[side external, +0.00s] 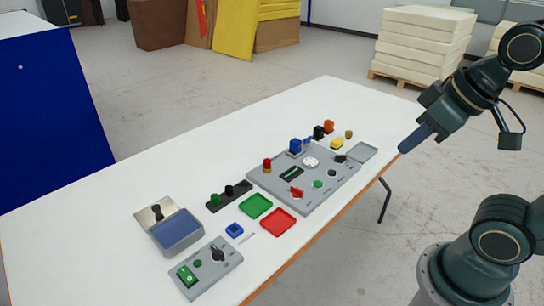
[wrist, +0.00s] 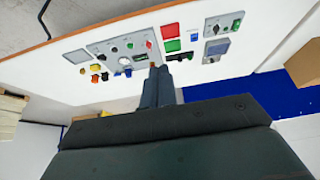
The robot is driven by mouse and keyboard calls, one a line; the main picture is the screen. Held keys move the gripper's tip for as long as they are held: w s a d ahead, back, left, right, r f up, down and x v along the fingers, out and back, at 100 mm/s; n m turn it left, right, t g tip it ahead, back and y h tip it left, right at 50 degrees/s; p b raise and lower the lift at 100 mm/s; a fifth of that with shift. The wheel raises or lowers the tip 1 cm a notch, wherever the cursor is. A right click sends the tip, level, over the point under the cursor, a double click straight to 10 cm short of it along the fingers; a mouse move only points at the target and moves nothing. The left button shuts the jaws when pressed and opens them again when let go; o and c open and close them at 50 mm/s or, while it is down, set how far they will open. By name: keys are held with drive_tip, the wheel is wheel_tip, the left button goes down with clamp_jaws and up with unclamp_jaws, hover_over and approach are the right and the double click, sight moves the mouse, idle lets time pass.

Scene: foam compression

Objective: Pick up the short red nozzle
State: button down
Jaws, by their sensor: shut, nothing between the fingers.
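A short red piece (side external: 267,164), which looks like the red nozzle, stands upright at the left corner of the grey control panel (side external: 258,181), with a brass-coloured lower part. In the wrist view a small reddish spot lies just beyond my fingertips, too small to identify. My gripper (side external: 405,148) is shut and empty. In the side view it hangs in the air past the table's right edge, well away from the red piece. Its closed fingers also show in the wrist view (wrist: 157,76).
A black holder (side external: 228,196), green tray (side external: 256,206), red tray (side external: 278,222), grey scale-like device (side external: 177,232) and switch box (side external: 206,268) lie nearer. The table's (side external: 110,190) far-left side is clear.

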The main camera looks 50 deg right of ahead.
drive_tip(key=c, duration=1.1)
unclamp_jaws()
